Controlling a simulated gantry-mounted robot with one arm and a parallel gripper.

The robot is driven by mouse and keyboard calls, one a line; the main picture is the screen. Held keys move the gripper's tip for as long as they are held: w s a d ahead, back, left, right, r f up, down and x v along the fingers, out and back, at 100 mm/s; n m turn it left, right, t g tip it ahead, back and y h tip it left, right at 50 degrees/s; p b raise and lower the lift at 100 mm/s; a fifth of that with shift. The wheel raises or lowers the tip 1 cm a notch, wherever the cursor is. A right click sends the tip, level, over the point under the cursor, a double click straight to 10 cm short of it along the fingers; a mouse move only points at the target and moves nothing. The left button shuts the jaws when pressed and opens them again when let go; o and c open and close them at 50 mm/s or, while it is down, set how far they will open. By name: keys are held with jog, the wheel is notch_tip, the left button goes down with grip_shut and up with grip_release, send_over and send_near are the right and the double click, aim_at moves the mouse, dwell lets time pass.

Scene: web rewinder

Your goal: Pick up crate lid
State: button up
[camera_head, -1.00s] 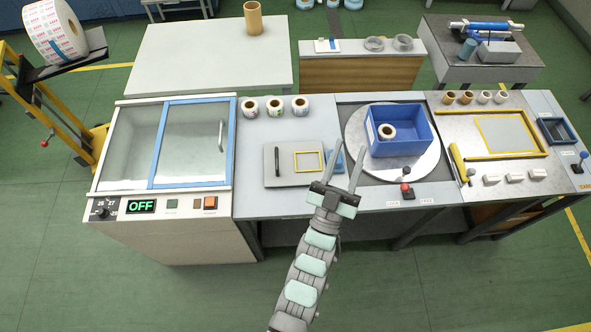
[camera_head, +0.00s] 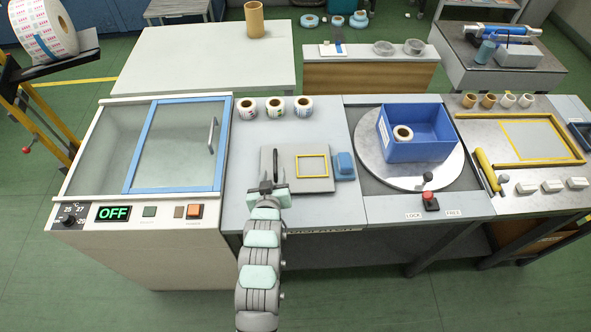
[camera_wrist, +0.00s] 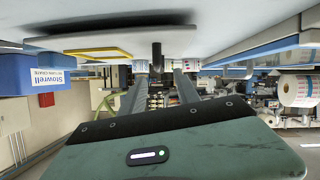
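The crate lid (camera_head: 286,183) looks to be the flat grey plate on the worktop, with an upright black handle (camera_head: 275,163) and a yellow-framed window (camera_head: 312,166). My gripper (camera_head: 273,183) is at the lid's front left, at the handle. In the wrist view the lid's pale underside or face (camera_wrist: 200,40) fills the top, with the yellow frame (camera_wrist: 85,53) at left. The dark handle (camera_wrist: 157,55) shows between my two finger tips (camera_wrist: 158,75). The fingers are apart, with gaps visible on both sides. I cannot tell whether they touch the handle.
A blue crate (camera_head: 420,150) holding a roll (camera_head: 403,134) stands on the round turntable (camera_head: 372,165), right of the lid. A small blue block (camera_head: 344,166) sits beside the lid. Several label rolls (camera_head: 275,106) stand behind. A glass-covered cabinet (camera_head: 175,150) is at left.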

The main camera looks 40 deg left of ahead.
aim_at(275, 163)
jog(key=x, duration=0.3)
jog(key=shift+w+r, duration=0.1)
jog(key=shift+w+a+f, duration=0.3)
jog(key=shift+w, duration=0.05)
jog(key=x, duration=0.4)
jog(key=shift+w+a+r+b, duration=0.1)
jog(key=shift+r+b, duration=0.15)
jog(key=shift+b, duration=0.15)
jog(key=shift+c, duration=0.2)
grip_shut()
